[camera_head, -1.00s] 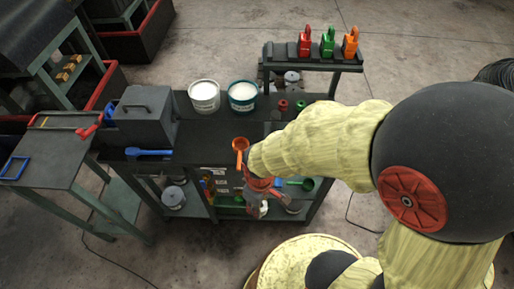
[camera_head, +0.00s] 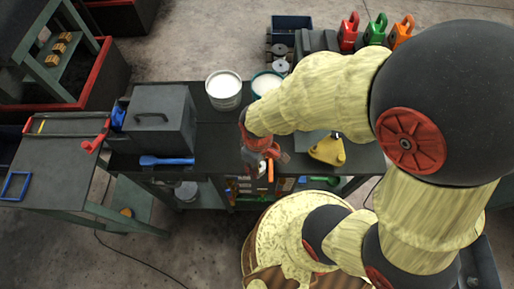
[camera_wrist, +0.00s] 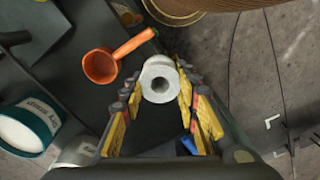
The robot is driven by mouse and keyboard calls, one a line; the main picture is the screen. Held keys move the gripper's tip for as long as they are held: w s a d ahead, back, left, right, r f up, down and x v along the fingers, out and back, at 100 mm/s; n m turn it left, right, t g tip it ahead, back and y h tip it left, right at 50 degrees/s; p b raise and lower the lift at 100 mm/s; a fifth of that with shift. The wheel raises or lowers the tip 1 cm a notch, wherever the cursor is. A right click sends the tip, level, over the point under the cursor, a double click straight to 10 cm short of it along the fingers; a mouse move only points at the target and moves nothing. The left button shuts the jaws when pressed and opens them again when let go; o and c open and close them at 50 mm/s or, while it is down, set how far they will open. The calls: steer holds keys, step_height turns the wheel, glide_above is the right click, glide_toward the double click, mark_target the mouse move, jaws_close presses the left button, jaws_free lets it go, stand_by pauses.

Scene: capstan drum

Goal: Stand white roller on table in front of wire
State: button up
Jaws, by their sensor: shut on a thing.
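The white roller (camera_wrist: 160,82) is between my gripper's fingers in the wrist view, with its round end and central hole facing the camera. My gripper (camera_wrist: 161,105) is shut on it, with one yellow-padded finger at each side. I cannot tell how far the roller is above the tabletop. I cannot make out the wire in either view.
An orange ladle (camera_wrist: 100,66) lies beside the roller in the wrist view. A white bucket (camera_head: 223,92) and a teal bucket (camera_head: 267,83) stand behind my gripper. A dark box (camera_head: 158,122) and blue scoop (camera_head: 167,160) are left; a yellow object (camera_head: 328,151) is right.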

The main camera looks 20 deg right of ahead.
steer(key=w+a+f, duration=0.4)
steer(key=w, duration=0.4)
glide_above(231, 160)
steer(key=f, duration=0.4)
steer(key=shift+s+d+f, duration=0.3)
steer(key=shift+s+f, duration=0.1)
steer(key=shift+w+a+f, duration=0.15)
steer(key=shift+w+f, duration=0.2)
steer(key=shift+f, duration=0.15)
steer(key=shift+w+f, duration=0.1)
steer(key=shift+f, duration=1.5)
steer(key=shift+f, duration=0.1)
steer(key=o, duration=0.7)
steer(key=shift+f, duration=0.1)
steer(key=o, duration=0.4)
steer(key=shift+o, duration=0.2)
